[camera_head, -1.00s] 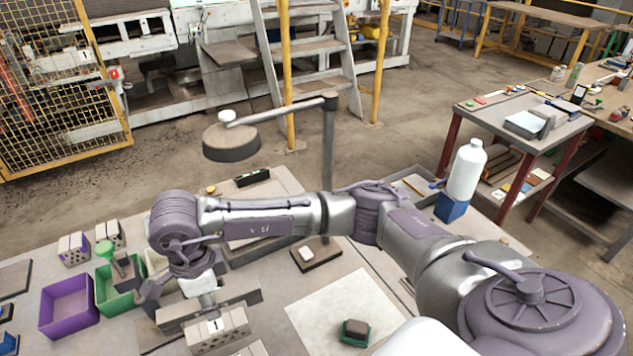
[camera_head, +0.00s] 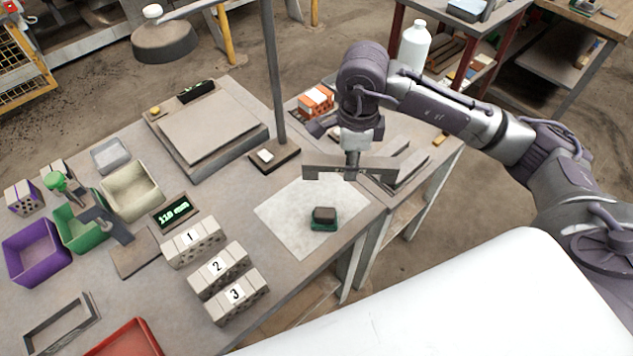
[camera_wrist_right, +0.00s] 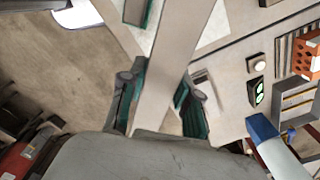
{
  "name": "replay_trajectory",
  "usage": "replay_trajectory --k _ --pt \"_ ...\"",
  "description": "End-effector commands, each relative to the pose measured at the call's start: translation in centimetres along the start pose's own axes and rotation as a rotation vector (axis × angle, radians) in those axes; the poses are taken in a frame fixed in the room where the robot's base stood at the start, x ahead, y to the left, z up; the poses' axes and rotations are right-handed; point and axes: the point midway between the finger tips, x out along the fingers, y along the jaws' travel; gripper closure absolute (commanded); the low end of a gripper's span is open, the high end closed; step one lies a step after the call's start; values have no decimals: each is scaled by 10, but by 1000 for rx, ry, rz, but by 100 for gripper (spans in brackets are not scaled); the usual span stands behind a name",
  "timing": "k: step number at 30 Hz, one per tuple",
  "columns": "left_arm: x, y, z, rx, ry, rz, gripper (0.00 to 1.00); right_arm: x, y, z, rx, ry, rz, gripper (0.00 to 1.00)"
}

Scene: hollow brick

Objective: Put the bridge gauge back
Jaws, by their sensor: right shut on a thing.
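My right gripper (camera_head: 352,166) is shut on a long flat grey bar, which I take to be the bridge gauge (camera_head: 318,171). The bar lies roughly crosswise in the head view, past the far right corner of the white sheet, in front of a holder with slanted slats (camera_head: 412,163). I cannot tell if it touches anything. In the right wrist view the gauge (camera_wrist_right: 172,65) runs between the two teal fingertips (camera_wrist_right: 160,103). My left gripper is in no view.
Numbered hollow bricks (camera_head: 219,268) stand on the table, left of the white sheet (camera_head: 290,220), which bears a green-based block (camera_head: 323,218). A post on a dark base (camera_head: 285,158) stands close left of the gauge. An orange brick (camera_head: 316,101) is behind.

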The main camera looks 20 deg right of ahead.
Motion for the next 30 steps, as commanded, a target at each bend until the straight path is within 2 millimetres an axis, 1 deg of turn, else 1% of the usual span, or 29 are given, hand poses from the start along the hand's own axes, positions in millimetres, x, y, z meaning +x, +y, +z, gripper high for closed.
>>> replay_trajectory --k 4,9,12,15,18,22,27,30 --pt "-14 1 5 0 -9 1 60 12 -6 28 -2 -3 5 100" --pt "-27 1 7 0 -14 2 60 35 -17 65 -2 -1 5 100" --pt "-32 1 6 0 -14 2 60 48 -24 84 -1 -2 4 100" --pt "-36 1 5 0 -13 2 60 58 -29 98 0 -1 3 100" --pt "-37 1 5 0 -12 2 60 64 -32 104 -1 0 1 100" --pt "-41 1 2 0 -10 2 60 73 -32 107 0 1 2 100" --pt "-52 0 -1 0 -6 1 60 97 -31 107 1 1 4 100" --pt "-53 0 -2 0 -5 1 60 105 -32 106 0 0 0 100"
